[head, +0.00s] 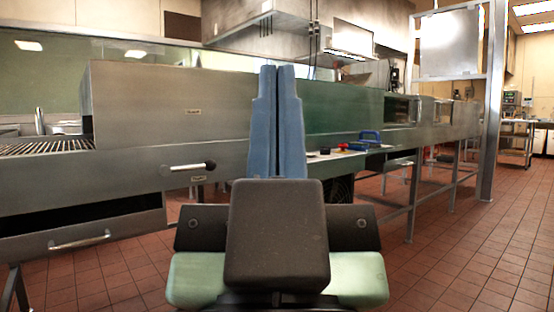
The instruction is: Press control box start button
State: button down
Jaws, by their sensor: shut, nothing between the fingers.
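My gripper (277,70) is in the middle of the head view, with its two blue fingers pointing up and away from me. The fingers are shut together and hold nothing. They stand in front of the long steel machine (150,100) and hide part of its front. A flat grey metal box or panel (449,44) is mounted high on a steel frame at the upper right, well apart from my gripper. I cannot tell whether it is the control box. No start button can be made out.
A steel ledge holds a blue-handled item (370,137) and a small red item (343,147) right of my gripper. Bar handles (187,167) stick out at left. A steel post (492,100) stands at right. Tiled floor (470,250) is open at lower right.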

notch_tip(320, 180, up, 56)
jog(key=p, duration=5.6)
jog(key=shift+r, duration=0.25)
